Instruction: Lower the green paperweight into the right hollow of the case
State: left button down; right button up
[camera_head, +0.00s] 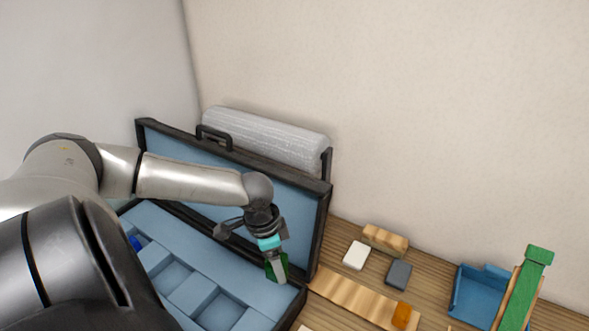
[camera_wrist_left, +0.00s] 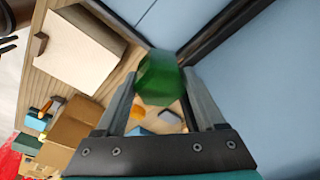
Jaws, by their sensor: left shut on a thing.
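My left gripper (camera_head: 276,272) is shut on the green paperweight (camera_head: 283,264), held above the right end of the open case (camera_head: 318,240). The case has a black rim and blue lining. In the left wrist view the dark green paperweight (camera_wrist_left: 160,78) sits between the two finger ends. The right hollow (camera_head: 221,312) lies at the lower edge of the head view, left of and below the gripper, and is partly cut off. Another hollow (camera_head: 166,276) to its left looks empty. A dark blue thing (camera_head: 136,243) lies at the case's left, partly hidden by my arm. My right gripper is not in view.
The case lid (camera_head: 300,205) stands open behind the gripper, with a grey roll (camera_head: 268,138) behind it. On the wooden table to the right are a white block (camera_head: 356,255), a dark grey block (camera_head: 398,275), an orange piece (camera_head: 402,315) and a blue tray (camera_head: 478,292).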

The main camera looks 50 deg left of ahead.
pick_arm(q)
jog(key=s+a+f+p, duration=0.1)
jog(key=s+a+f, duration=0.2)
jog(key=s, duration=0.3)
jog(key=s+a+f, duration=0.4)
jog(key=s+a, duration=0.2)
jog(key=s, duration=0.1)
jog(key=shift+p, duration=0.4)
jog(key=shift+d+f, duration=0.1)
jog(key=shift+f+b, duration=2.25)
jog(key=shift+f, duration=0.45)
jog(key=shift+f+b, duration=2.05)
jog(key=shift+f, duration=0.45)
grip_release()
